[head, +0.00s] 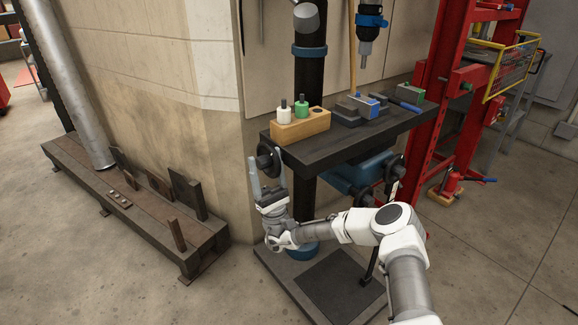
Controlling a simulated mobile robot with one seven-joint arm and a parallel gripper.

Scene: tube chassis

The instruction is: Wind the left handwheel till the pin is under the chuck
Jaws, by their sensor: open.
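The left handwheel (265,161) is a dark wheel on the left end of the dark drill table (330,152). My gripper (266,172) is open at this wheel, with its light grey fingers pointing up beside it. I cannot tell whether they touch it or whether the wheel's grip is between them. The chuck (365,48) hangs below a blue collar, above the back of the table. A grey and blue vise (362,105) sits on the table below the chuck. The pin is too small to make out clearly, so its offset from the chuck cannot be told.
A wooden block (301,128) with white and green bottles stands on the table's left part. A second dark handwheel (394,168) is at the table's front right. A black column (308,80) stands behind. A red frame (440,90) is at right; open floor (490,260) lies front right.

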